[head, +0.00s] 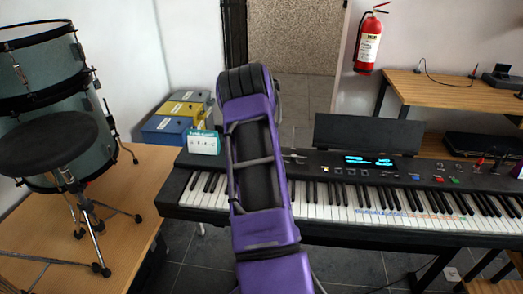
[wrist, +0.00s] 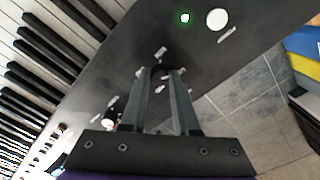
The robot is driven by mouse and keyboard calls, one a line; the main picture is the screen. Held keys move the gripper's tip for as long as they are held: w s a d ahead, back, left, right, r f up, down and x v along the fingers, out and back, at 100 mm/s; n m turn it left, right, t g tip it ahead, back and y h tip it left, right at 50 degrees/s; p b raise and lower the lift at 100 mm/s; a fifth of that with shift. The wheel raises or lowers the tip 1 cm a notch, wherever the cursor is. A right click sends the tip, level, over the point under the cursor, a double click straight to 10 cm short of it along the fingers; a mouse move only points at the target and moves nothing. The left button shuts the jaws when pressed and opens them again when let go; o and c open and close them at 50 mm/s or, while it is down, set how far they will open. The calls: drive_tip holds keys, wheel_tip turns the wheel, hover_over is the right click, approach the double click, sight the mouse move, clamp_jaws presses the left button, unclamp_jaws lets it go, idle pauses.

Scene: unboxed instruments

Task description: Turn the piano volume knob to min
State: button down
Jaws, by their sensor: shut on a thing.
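The piano (head: 335,212) is a black keyboard standing across the middle of the head view, with its control panel behind the keys. Its dark panel also fills the middle of the wrist view (wrist: 110,60). My gripper (wrist: 161,72) reaches down to that panel, its two grey fingers close together with a narrow gap. Small white marks ring the fingertips. The fingers are shut on the volume knob, which is dark and mostly hidden between them, so its pointer cannot be read. In the head view my purple arm covers the gripper and the knob.
A green-lit button (wrist: 185,17) and a white round button (wrist: 217,19) lie beyond the fingertips. A small white and green box (head: 203,142) stands at the piano's left end. Drums (head: 45,75) stand left, a wooden desk (head: 455,93) right.

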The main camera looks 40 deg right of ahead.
drive_tip(key=n, duration=1.4)
drive_tip(key=shift+n, duration=0.3)
idle(0.4)
drive_tip(key=c, duration=0.7)
unclamp_jaws()
drive_tip(key=shift+o, duration=0.2)
wheel_tip(320, 180, up, 17)
drive_tip(key=p, duration=0.1)
drive_tip(key=shift+r, duration=0.2)
